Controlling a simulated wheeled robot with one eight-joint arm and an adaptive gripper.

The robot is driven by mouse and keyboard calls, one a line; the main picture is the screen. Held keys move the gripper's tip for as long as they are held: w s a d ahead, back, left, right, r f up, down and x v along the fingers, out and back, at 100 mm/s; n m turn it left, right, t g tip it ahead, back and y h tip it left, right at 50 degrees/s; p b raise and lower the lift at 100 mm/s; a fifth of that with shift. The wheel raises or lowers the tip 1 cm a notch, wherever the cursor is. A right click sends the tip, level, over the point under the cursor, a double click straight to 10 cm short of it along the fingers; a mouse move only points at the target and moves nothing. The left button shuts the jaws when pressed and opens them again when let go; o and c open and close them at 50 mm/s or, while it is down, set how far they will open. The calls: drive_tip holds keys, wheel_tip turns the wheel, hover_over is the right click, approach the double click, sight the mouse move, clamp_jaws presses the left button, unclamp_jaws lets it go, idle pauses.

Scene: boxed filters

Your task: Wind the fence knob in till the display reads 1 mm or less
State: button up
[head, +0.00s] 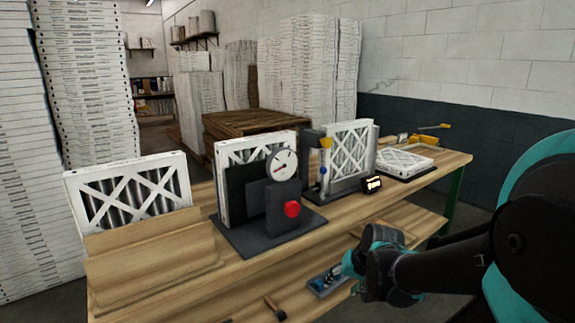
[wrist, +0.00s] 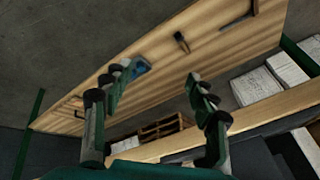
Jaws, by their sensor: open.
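A dark fixture holds an upright white-framed filter (head: 256,150), with a round dial (head: 281,165) and a red knob (head: 292,209) on its front. To its right a second fixture holds another filter (head: 349,148) and carries a small blue knob (head: 322,170) and a yellow part (head: 325,143). A small black display (head: 372,184) stands beside it; its lit digits are too small to read. I cannot tell which knob is the fence knob. My gripper (head: 352,266) is low in front of the bench, apart from both knobs. In the wrist view it is open and empty (wrist: 160,76).
Another filter (head: 404,162) lies flat at right. White stacks (head: 90,90) stand behind.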

drive_tip(key=s+d+f+n+h, duration=0.2)
drive_tip(key=s+d+f, duration=0.1)
drive_tip(key=s, duration=0.1)
drive_tip(key=shift+s+d, duration=0.2)
drive_tip(key=shift+r, duration=0.1)
drive_tip(key=shift+c, duration=0.2)
idle(2.3)
